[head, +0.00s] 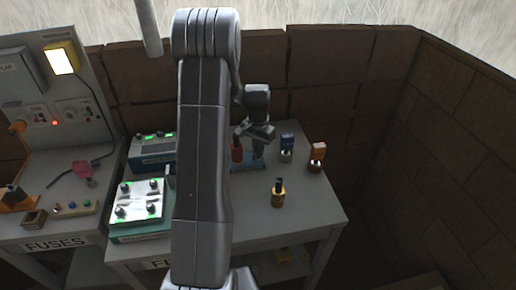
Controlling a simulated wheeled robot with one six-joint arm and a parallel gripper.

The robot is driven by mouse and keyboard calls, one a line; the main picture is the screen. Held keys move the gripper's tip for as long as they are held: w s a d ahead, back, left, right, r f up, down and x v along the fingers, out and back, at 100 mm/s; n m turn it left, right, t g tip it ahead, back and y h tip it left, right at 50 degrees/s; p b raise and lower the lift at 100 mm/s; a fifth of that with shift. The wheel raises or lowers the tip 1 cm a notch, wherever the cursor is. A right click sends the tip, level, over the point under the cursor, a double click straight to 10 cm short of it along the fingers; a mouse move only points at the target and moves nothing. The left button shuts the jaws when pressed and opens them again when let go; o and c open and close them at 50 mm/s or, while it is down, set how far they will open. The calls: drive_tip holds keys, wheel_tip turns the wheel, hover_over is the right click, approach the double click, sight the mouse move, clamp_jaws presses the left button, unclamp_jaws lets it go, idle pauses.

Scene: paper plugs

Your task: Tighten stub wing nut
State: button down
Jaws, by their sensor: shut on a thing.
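My gripper (260,132) is small in the head view, at the end of my arm, over the right-hand table. It is pointed down at a small fixture with a teal-blue base (248,168) and a red upright part (237,151). The jaws are shut on a small part at the fixture, which I take to be the stub wing nut. The wing nut itself is hidden by the jaws and too small to make out. My upper arm covers the fixture's left surroundings.
A brass piece with a dark top (279,194), a blue-topped piece (287,146) and an orange-topped piece (317,155) stand right of the fixture. Panels with green lights (138,200) stand left of my arm. The table's front right (320,205) is clear; brick walls enclose it.

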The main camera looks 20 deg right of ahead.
drive_tip(key=shift+m, duration=0.3)
drive_tip(key=m+b, duration=0.2)
drive_tip(key=m, duration=0.1)
drive_tip(key=shift+f, duration=0.1)
drive_tip(key=m+b, duration=0.1)
drive_tip(key=m, duration=0.4)
drive_tip(key=shift+m, duration=0.3)
idle(0.3)
drive_tip(key=c, duration=1.5)
unclamp_jaws()
drive_tip(key=shift+r+b, duration=0.2)
drive_tip(key=shift+b, duration=0.1)
wheel_tip(320, 180, up, 14)
drive_tip(key=shift+f+b, duration=0.15)
drive_tip(key=shift+b, duration=0.4)
